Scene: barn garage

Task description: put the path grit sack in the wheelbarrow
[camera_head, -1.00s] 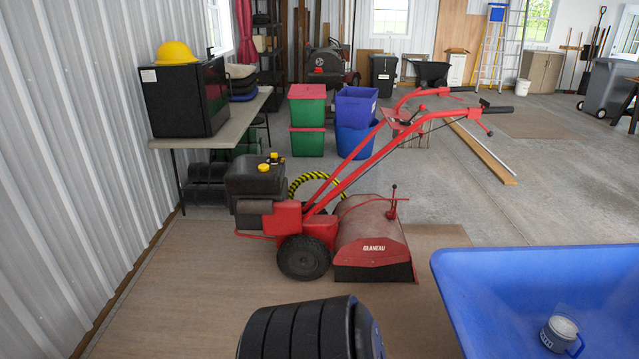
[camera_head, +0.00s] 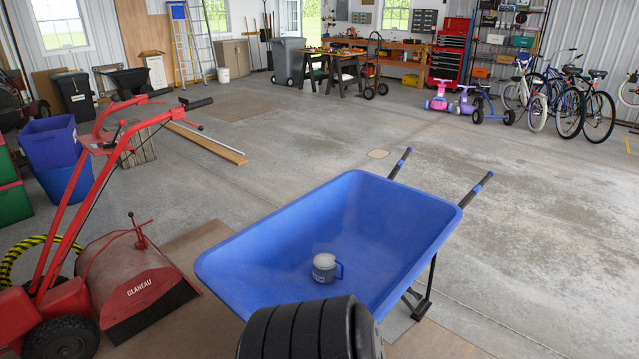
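The wheelbarrow (camera_head: 235,262) has a blue tray and stands in the lower middle of the head view. Its two dark handles with blue bands point to the back right. A mug (camera_head: 325,268) with a blue handle and a pale top sits inside the tray. I see no path grit sack in this view.
A red tiller (camera_head: 140,285) stands close on the left of the wheelbarrow. Blue and green bins (camera_head: 55,145) stand behind it. Planks (camera_head: 208,143) lie on the floor beyond. Bicycles (camera_head: 570,105) stand at the back right. The concrete floor (camera_head: 540,230) on the right is clear.

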